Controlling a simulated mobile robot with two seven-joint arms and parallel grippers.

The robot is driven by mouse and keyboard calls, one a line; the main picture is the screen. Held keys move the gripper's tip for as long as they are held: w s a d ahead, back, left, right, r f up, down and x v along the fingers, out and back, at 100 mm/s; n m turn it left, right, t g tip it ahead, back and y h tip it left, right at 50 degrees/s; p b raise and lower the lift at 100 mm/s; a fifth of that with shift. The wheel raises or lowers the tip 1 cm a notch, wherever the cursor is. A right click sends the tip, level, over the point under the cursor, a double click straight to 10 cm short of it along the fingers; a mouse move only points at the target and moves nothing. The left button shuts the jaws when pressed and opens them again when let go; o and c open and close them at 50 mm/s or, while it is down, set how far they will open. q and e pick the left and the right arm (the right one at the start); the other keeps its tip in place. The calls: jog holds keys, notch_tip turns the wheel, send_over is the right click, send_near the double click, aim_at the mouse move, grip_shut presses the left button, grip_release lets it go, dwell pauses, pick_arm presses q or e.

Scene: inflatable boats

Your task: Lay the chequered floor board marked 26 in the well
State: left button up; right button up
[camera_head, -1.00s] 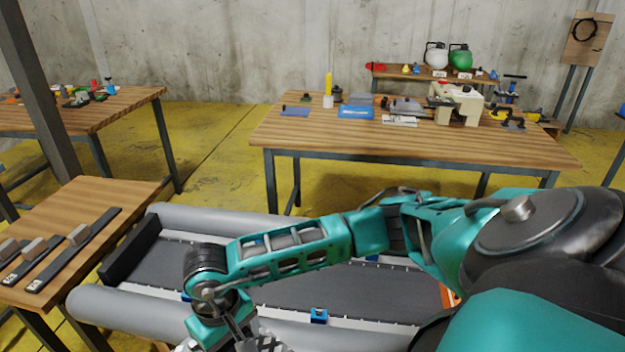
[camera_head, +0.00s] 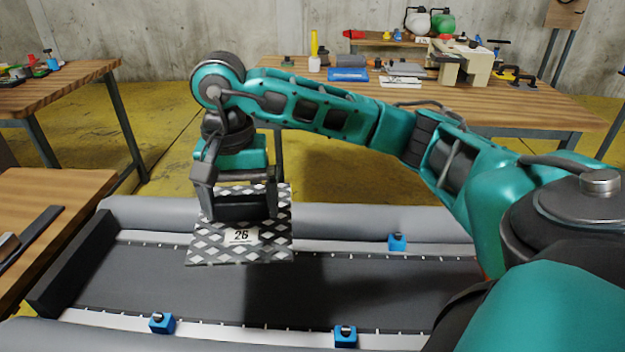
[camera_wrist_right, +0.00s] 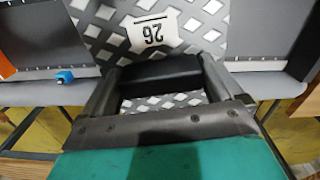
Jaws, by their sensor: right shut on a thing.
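The chequered floor board marked 26 (camera_head: 268,246) hangs from my right gripper (camera_head: 240,212) above the well (camera_head: 390,290) of the inflatable boat in the head view. My right gripper is shut on it. The board has a black and white diamond pattern and a white label reading 26. In the right wrist view the board (camera_wrist_right: 205,22) fills the top middle, with its label upside down, and the gripper's fingers (camera_wrist_right: 160,75) are at it. The well is a dark grey floor, bare in the parts I see. My left gripper is not in view.
Grey tubes (camera_head: 340,215) flank the well, and a black transom (camera_head: 75,262) closes its left end. Blue blocks (camera_head: 345,336) sit along its white edges. A wooden table (camera_head: 60,215) stands at the left; a tool-laden workbench (camera_head: 500,100) stands behind.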

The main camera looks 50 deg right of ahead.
jog(key=shift+s+d+r+m+b, duration=0.2)
jog(key=shift+d+r+m+b, duration=0.25)
jog(key=shift+r+m+b, duration=0.2)
jog(key=shift+s, duration=0.1)
notch_tip(320, 180, down, 14)
jog(key=b, duration=0.3)
jog(key=shift+d+f+b, duration=0.1)
jog(key=shift+f+b, duration=0.15)
jog(key=shift+b, duration=0.05)
jog(key=shift+f, duration=0.5)
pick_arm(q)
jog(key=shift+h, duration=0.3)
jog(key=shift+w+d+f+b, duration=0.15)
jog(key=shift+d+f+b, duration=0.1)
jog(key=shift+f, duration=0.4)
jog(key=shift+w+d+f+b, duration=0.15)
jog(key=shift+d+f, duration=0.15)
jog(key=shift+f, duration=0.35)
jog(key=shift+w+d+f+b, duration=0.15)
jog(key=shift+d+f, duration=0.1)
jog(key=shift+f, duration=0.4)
pick_arm(e)
jog(key=shift+f, duration=1.9)
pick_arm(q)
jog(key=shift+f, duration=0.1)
pick_arm(e)
jog(key=o, duration=0.9)
jog(key=shift+f, duration=0.15)
